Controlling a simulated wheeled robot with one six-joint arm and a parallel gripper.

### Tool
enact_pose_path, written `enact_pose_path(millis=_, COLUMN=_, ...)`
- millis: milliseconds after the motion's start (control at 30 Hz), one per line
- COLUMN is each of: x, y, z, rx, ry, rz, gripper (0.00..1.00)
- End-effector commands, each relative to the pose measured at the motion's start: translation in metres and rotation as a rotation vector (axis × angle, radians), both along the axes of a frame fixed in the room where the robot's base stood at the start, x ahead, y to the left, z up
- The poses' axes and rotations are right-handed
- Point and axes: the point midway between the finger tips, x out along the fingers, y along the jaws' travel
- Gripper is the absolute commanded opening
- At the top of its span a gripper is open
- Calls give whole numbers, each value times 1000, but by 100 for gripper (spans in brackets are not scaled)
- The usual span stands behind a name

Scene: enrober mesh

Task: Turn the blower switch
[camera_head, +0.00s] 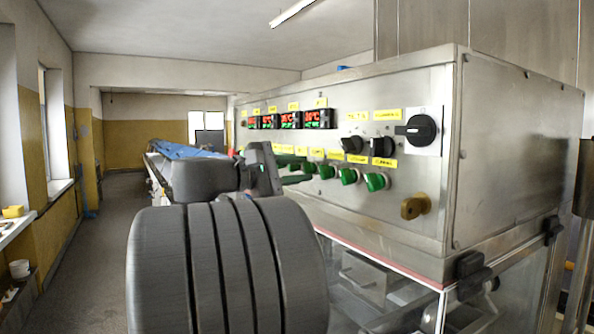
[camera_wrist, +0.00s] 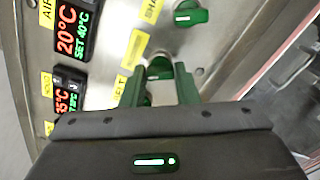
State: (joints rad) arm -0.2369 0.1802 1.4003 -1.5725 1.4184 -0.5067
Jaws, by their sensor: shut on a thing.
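A row of green rotary switches runs along the steel control panel (camera_head: 440,85). In the wrist view my gripper (camera_wrist: 160,82) has its two fingers on either side of one green switch (camera_wrist: 159,67), shut on it. Yellow labels sit by the switches, but I cannot read which one says blower. A neighbouring green switch (camera_wrist: 189,13) is free at the top. In the head view my gripper (camera_head: 298,179) reaches the left part of the row, and my arm partly hides the switches there. The nearest green switch (camera_head: 376,182) is clear of it.
Red and green digital displays (camera_head: 318,118) sit above the row. Black knobs (camera_head: 382,147), a larger black rotary switch (camera_head: 421,129) and a brass-coloured lock (camera_head: 414,206) are to the right. A clear-covered compartment (camera_head: 365,285) lies below the panel. The aisle on the left is open floor.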

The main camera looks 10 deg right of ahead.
Motion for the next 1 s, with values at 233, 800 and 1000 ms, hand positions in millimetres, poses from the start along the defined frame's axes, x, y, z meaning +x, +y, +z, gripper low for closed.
enact_pose_path(millis=233, x=0, y=0, z=-4, rx=31, ry=-77, rz=0, gripper=4)
enact_pose_path(millis=800, x=0, y=0, z=-7, rx=220, ry=-536, rz=-1, gripper=4)
enact_pose_path(millis=1000, x=0, y=0, z=-7, rx=286, ry=-697, rz=-1, gripper=4)
